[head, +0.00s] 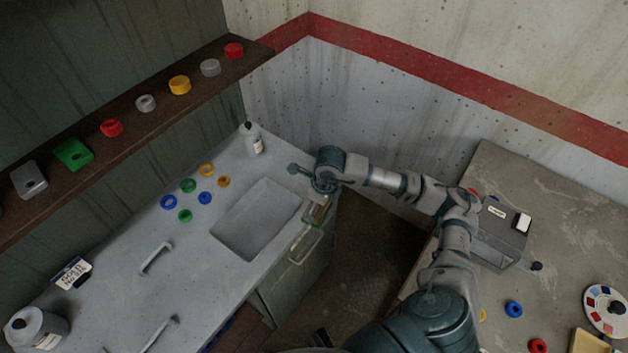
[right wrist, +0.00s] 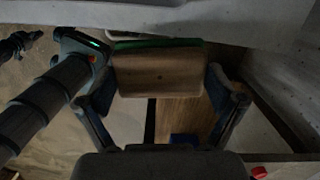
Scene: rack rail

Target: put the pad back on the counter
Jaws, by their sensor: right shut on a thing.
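The pad (right wrist: 158,72) is a tan block with a green layer along its far edge. In the right wrist view it sits between the two fingers of my right gripper (right wrist: 160,88), which is shut on it. In the head view the pad (head: 318,212) is a small brown and green shape under my right gripper (head: 317,200), at the counter's right front edge beside the basin. I cannot tell whether it touches the counter. The grey counter (head: 130,240) runs from lower left to the back corner. My left gripper is not in view.
A sunken basin (head: 256,222) lies left of the gripper. A white bottle (head: 251,140) and several coloured rings stand behind it. A shelf (head: 140,118) with coloured pieces hangs above. A second table (head: 560,240) with a grey box (head: 500,235) is at right.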

